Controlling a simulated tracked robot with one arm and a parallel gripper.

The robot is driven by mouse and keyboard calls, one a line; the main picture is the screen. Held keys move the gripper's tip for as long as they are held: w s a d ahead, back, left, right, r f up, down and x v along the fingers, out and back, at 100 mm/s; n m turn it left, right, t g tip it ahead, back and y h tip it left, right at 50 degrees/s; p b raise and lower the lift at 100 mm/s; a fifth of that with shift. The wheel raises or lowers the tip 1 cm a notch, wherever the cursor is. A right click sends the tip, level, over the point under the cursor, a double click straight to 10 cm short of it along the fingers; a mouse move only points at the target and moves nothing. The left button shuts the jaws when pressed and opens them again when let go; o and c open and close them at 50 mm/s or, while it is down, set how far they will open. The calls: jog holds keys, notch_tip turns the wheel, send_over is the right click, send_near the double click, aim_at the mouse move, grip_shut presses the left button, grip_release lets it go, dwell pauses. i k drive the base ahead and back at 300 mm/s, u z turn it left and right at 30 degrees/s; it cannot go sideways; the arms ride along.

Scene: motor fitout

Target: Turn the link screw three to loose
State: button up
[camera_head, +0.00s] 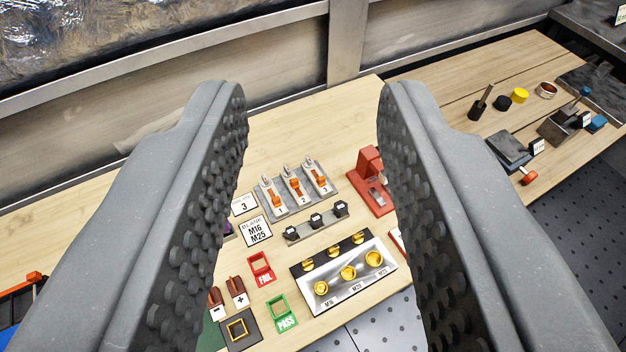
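My gripper (312,98) is open and empty, its two grey studded fingers framing the workbench from above. Between the fingers, a grey rail (303,230) on the bench carries three small black knob-like parts: a left one (291,233), a middle one (316,220) and a right one (340,208). Behind the rail, a grey plate (328,178) carries three units with orange levers, numbered 1, 2 and 3; unit 3 (319,178) is rightmost. No label reading link screw is legible, and I cannot tell any screw's setting. The fingers touch none of these parts.
A red device (371,182) stands right of the plate, partly behind the right finger. A metal block with gold fittings (349,285), a red FAIL tray (261,268) and a green PASS tray (282,314) lie in front. White cards (256,231) stand left. Bench behind the plate is clear.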

aim_at(308, 163)
jog(key=u, duration=0.05)
jog(key=k, duration=1.1)
jog(key=z, duration=0.5)
jog(key=i, duration=1.85)
jog(key=u, duration=0.8)
